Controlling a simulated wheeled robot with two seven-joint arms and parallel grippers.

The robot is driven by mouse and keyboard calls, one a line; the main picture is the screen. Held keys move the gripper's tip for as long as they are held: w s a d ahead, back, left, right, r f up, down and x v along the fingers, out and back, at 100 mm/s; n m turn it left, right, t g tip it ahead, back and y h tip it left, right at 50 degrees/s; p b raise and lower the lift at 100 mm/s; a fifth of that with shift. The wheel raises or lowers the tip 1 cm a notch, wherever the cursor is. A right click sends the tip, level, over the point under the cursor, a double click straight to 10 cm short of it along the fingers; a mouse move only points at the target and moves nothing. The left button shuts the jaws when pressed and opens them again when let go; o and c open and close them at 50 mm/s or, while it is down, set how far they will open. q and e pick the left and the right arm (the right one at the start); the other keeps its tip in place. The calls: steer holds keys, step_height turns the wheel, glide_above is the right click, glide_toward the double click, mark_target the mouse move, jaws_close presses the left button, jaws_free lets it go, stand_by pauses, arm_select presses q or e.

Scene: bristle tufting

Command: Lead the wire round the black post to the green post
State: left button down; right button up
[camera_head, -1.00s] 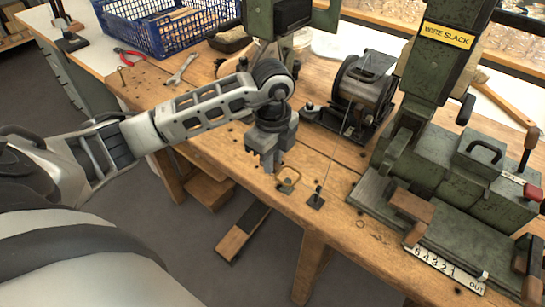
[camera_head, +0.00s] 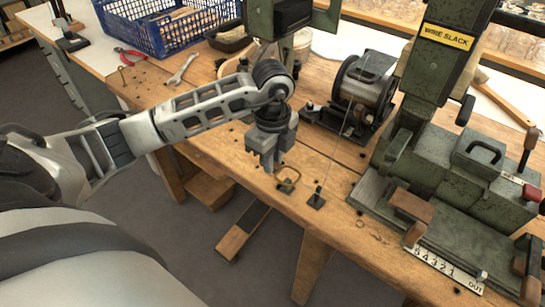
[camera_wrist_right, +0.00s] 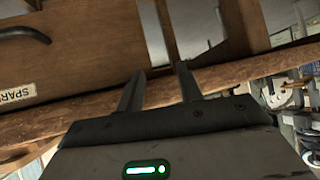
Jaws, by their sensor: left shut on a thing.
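My left gripper (camera_head: 268,170) points down over the front of the wooden bench, shut; its tips are too small to make out what is between them, perhaps the wire's end. The thin wire (camera_head: 336,150) runs from the spool (camera_head: 364,85) down to a small post on a dark base (camera_head: 317,200), apparently the black post, right of the gripper. A brass loop on a greenish base (camera_head: 286,187) stands between them, close to the gripper; I cannot tell whether it is the green post. My right gripper (camera_wrist_right: 158,76) is open and empty in the right wrist view, near a wooden edge.
The green machine (camera_head: 465,180) with a "WIRE SLACK" label fills the right side of the bench (camera_head: 225,125). A blue crate (camera_head: 165,25), red pliers (camera_head: 130,55) and a wrench (camera_head: 182,69) lie at the back left. The bench's front edge is just below the posts.

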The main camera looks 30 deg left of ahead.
arm_select(q)
steer(key=shift+f, duration=0.15)
steer(key=shift+f+b, duration=0.7)
steer(key=shift+f, duration=0.2)
steer(key=shift+f+b, duration=0.3)
steer(key=shift+f, duration=0.2)
steer(key=shift+f+b, duration=0.35)
steer(key=shift+f, duration=0.2)
stand_by(0.3)
steer(key=c, duration=0.9)
jaws_free()
steer(key=shift+o, duration=0.2)
